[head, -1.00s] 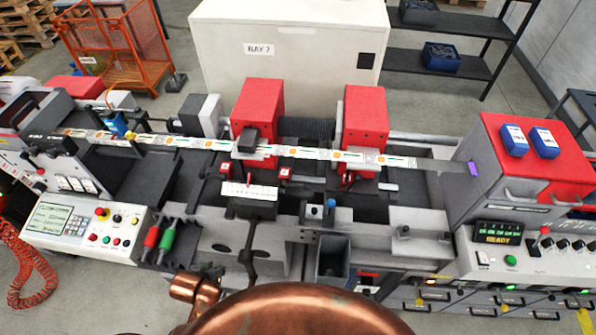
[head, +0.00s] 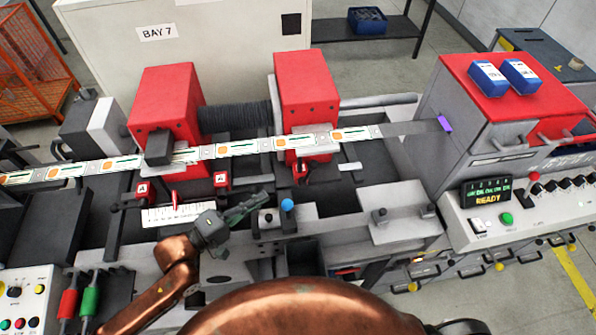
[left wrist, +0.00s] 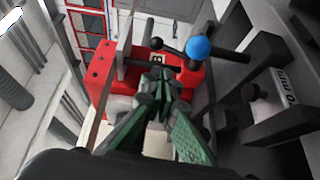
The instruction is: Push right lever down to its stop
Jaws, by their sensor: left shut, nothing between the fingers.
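My left gripper (head: 262,197) is shut and empty, in front of the two red heads, its fingers pointing right. Its green-grey fingers (left wrist: 158,85) also show in the left wrist view. A blue ball knob (head: 287,205) stands just right of the fingertips; it shows beyond them in the left wrist view (left wrist: 197,48). A black knob (head: 268,217) is close by. A red lever (head: 300,172) hangs under the right red head (head: 307,92); another red lever (head: 175,200) is under the left head (head: 167,100). I cannot tell which part is named the right lever. My right gripper is not in view.
A label web (head: 245,147) runs across the machine under both heads. A red-topped unit (head: 510,85) with a READY display (head: 487,199) stands at right. A white ruler plate (head: 178,214) lies left of my gripper. Grey blocks (head: 390,215) stand right of the knobs.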

